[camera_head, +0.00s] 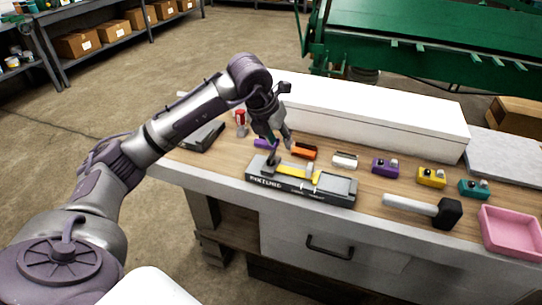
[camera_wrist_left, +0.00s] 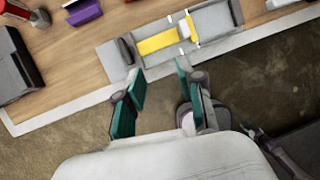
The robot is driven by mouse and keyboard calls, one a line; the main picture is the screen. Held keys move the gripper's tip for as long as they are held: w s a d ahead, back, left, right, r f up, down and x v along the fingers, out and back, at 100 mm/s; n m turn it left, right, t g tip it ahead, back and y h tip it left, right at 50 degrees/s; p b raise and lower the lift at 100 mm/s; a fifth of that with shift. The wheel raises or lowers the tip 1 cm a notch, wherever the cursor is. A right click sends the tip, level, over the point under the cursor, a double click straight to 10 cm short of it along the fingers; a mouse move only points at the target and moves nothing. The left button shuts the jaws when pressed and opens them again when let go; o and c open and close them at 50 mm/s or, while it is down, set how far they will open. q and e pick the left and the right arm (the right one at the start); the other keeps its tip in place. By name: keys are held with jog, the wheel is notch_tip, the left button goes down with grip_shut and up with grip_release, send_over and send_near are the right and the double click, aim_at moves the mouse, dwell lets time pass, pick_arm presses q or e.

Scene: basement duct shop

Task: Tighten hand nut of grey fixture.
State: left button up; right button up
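The grey fixture (camera_head: 340,190), marked FIXTURE, lies near the front edge of the bench, with a yellow strip (camera_head: 292,172) along its top. A small pale clamp piece (camera_head: 310,171) stands across the strip; it also shows in the left wrist view (camera_wrist_left: 185,29). A dark upright piece (camera_wrist_left: 125,50) stands at the fixture's left end. I cannot tell which part is the hand nut. My left gripper (camera_head: 281,150) is above the fixture's left part. In the left wrist view its teal fingers (camera_wrist_left: 157,72) are apart and empty, pointing toward the fixture.
A long white box (camera_head: 370,125) stands behind the fixture. Purple (camera_head: 384,166), yellow (camera_head: 431,177) and teal (camera_head: 474,189) blocks, a hammer (camera_head: 425,209) and a pink tray (camera_head: 510,230) lie to the right.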

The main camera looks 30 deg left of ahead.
aim_at(271, 155)
pick_arm(q)
jog(key=a+n+y, duration=0.1)
jog(key=a+y, duration=0.1)
jog(key=a, duration=0.3)
jog(key=shift+g, duration=0.3)
jog(key=x, duration=0.4)
jog(key=p+x, duration=0.1)
jog(key=x, duration=0.3)
jog(key=p+x, duration=0.1)
jog(key=x, duration=0.3)
jog(key=shift+w+d, duration=0.15)
jog(key=shift+d, duration=0.15)
grip_shut()
